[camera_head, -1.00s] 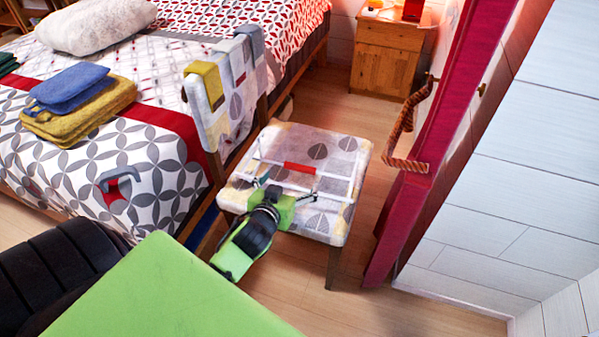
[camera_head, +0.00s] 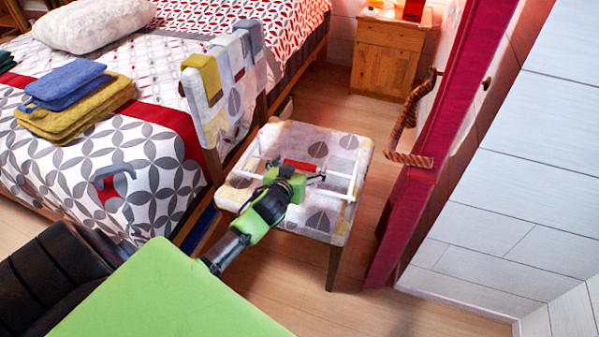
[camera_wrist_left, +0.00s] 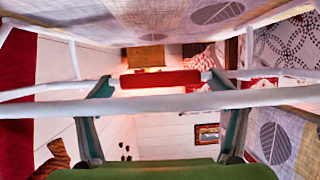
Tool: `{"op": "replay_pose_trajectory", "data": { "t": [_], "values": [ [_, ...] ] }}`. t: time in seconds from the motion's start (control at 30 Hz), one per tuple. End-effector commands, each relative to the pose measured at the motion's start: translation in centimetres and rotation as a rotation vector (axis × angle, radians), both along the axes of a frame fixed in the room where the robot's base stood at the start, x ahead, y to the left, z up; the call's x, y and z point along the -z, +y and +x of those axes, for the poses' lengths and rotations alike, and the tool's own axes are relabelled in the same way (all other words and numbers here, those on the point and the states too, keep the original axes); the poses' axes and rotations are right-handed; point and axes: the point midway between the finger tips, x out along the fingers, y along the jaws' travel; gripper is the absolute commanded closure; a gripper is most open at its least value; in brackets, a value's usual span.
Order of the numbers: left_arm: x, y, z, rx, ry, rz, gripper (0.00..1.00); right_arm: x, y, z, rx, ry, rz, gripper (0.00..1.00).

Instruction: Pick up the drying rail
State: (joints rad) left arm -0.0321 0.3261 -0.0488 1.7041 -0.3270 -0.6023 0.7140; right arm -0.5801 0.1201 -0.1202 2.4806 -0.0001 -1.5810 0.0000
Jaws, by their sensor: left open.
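The drying rail (camera_head: 344,195) is a frame of thin white bars with a red grip (camera_head: 297,165). It is at the seat of a patterned chair (camera_head: 313,225). My left gripper (camera_head: 298,176) is over the seat, open, just on the near side of the red grip. In the left wrist view the red grip (camera_wrist_left: 160,79) lies between the tips of the two spread fingers (camera_wrist_left: 160,86). A white bar (camera_wrist_left: 160,104) crosses in front of the fingers. Contact cannot be told. My right gripper is not in view.
Cloths (camera_head: 217,90) hang over the chair's backrest to the left. A bed with folded towels (camera_head: 75,100) stands behind it. A red post (camera_head: 415,200) with a brown twisted hook (camera_head: 405,140) stands to the right. Wooden floor (camera_head: 365,110) is clear behind the chair.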

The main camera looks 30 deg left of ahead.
Motion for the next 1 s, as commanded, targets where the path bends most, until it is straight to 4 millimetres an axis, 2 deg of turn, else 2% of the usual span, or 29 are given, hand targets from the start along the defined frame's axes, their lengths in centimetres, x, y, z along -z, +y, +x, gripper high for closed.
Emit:
{"op": "replay_pose_trajectory", "data": {
  "t": [0.17, 0.2, 0.3, 0.4, 0.7, 0.87, 1.0],
  "values": [
    [-0.1, 0.0, 0.0, 0.0, -0.001, 0.0, 0.11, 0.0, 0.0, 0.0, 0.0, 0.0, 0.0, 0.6],
    [-0.1, 0.0, 0.0, 0.0, -0.001, 0.0, 0.16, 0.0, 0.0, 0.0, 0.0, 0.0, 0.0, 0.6],
    [-0.1, 0.0, 0.0, 0.0, -0.001, 0.0, 0.42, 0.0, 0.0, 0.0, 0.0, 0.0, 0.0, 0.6],
    [-0.1, 0.0, 0.0, 0.0, -0.001, 0.0, 0.63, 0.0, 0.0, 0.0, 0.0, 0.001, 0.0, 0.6],
    [-0.4, 0.0, 0.1, 0.001, -0.005, 0.001, 0.63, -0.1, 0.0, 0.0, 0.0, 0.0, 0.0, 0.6],
    [-1.6, 0.0, 0.1, 0.001, -0.007, 0.001, 0.63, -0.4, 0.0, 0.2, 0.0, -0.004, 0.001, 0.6],
    [-2.8, 0.1, 0.1, -0.001, -0.006, 0.0, 0.63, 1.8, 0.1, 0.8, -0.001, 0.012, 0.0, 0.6]
  ]
}}
